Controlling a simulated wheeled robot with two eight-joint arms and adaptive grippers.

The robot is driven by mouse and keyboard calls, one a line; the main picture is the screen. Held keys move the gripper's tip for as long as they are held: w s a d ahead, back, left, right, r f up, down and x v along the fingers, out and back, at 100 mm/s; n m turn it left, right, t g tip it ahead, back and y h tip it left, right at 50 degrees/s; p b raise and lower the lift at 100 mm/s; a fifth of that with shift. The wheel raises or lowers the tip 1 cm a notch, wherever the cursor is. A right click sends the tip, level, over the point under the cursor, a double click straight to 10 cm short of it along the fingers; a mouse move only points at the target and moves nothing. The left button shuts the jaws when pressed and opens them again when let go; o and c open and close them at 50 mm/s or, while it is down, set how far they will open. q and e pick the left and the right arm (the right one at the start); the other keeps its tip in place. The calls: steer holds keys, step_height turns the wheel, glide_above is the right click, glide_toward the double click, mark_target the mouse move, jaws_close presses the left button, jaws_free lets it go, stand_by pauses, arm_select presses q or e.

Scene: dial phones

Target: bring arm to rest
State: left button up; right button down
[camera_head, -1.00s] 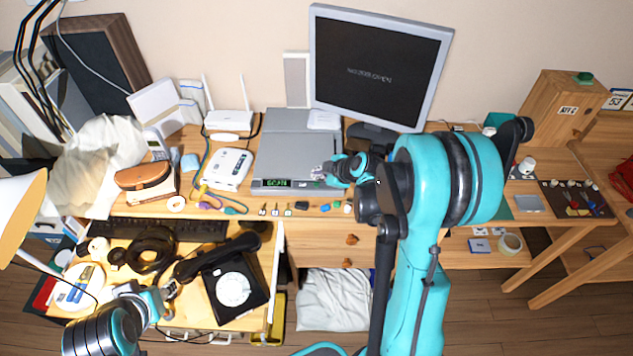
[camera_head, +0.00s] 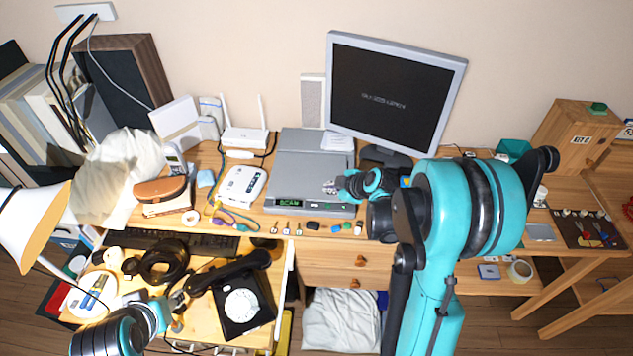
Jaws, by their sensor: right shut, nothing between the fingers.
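My right arm reaches in from the bottom right, and its gripper (camera_head: 332,187) is over the front right part of the grey scanner-like box (camera_head: 312,150). The right gripper is shut with nothing in it. My left gripper (camera_head: 176,300) is at the lower left, beside the black dial phone (camera_head: 262,300) on the pulled-out lower surface. The black handset (camera_head: 228,272) lies tilted across the back of the phone, its left end close to the left gripper. The left fingers are too small and shaded to tell whether they are open.
A monitor (camera_head: 395,95) stands behind the right gripper. A white router (camera_head: 243,137), a white device (camera_head: 242,185) and several small coloured items line the desk. A lamp (camera_head: 30,225) stands at the far left. A wooden cabinet (camera_head: 575,135) stands at the right.

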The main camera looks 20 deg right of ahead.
steer(key=s+a+r+m+g+h, duration=0.1)
steer(key=s+a+r+m, duration=0.5)
steer(key=s+a+r, duration=0.3)
steer(key=s+a+m+h, duration=0.1)
steer(key=s+m, duration=0.5)
steer(key=s, duration=0.8)
steer(key=shift+s+a+r+g+h, duration=0.15)
steer(key=shift+a+r+g+h, duration=0.2)
steer(key=shift+a, duration=0.2)
